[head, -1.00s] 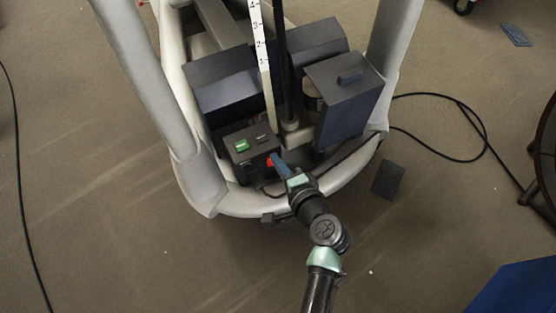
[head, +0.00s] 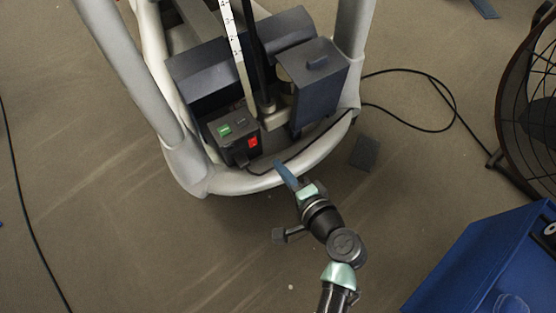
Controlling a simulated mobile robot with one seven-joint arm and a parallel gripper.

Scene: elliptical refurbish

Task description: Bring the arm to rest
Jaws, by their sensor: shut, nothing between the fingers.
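My gripper (head: 285,174) is at the end of my arm, right of the picture's middle. Its blue fingers are shut with nothing held. The fingertips point up and left toward the grey curved base frame (head: 262,183) of an exercise machine. I cannot tell whether they are apart from the rail in depth. My arm (head: 343,248) reaches in from the bottom edge. A black box (head: 222,139) with a red switch (head: 253,142) and a green label sits on the machine's base, up and left of the gripper.
Dark covers (head: 239,59) and a dark upright housing (head: 316,84) sit on the machine. A black cable (head: 440,128) lies at right, near a round black fan (head: 530,100). A blue box (head: 470,262) fills the lower right. The floor at lower left is mostly clear.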

